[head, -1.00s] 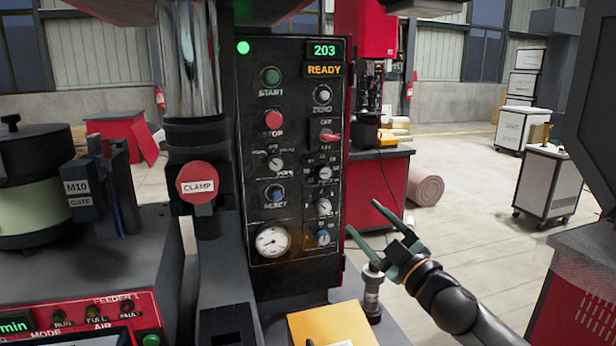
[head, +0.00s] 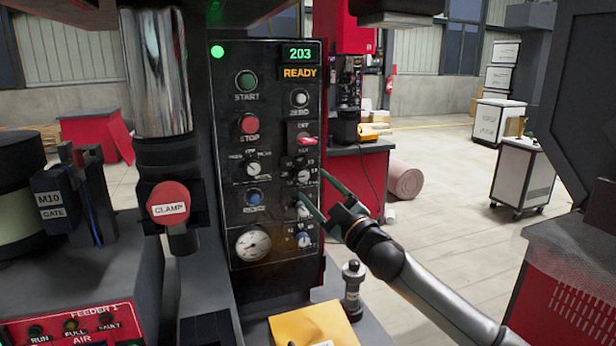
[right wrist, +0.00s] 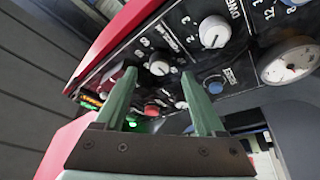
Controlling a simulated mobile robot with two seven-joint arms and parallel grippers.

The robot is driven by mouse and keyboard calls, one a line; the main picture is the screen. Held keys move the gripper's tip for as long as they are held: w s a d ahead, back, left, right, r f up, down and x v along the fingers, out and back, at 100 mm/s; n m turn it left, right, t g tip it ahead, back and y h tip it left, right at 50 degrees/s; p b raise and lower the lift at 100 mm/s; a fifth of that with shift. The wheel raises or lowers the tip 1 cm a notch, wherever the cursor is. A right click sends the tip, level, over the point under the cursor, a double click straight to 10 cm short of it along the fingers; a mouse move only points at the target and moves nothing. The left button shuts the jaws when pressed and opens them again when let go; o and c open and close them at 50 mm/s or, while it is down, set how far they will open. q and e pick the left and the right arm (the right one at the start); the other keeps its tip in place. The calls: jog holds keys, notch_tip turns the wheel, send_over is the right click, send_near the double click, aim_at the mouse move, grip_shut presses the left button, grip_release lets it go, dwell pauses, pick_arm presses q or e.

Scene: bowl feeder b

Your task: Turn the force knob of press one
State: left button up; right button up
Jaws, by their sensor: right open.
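The black control panel of the press (head: 228,130) carries a column of white dials at its right side. The upper dial (head: 303,176), below the red switch, appears to be the force knob; its label is too small to read surely. It also shows in the right wrist view as a white-capped knob (right wrist: 160,63), seen between my fingertips. My right gripper (head: 313,187) is open and empty, its two green fingers pointing at the panel's right edge. Whether they touch the panel cannot be told. In the right wrist view the fingers (right wrist: 158,76) stand apart. My left gripper is out of view.
The red switch (head: 307,141) is just above. A red CLAMP knob (head: 169,203) stands left of the panel. A yellow box (head: 306,325) and a black-topped post (head: 352,285) stand below.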

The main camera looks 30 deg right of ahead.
aim_at(305, 178)
jog(key=shift+p+x, duration=0.4)
jog(key=shift+x, duration=1.45)
jog(key=shift+c, duration=0.4)
grip_shut()
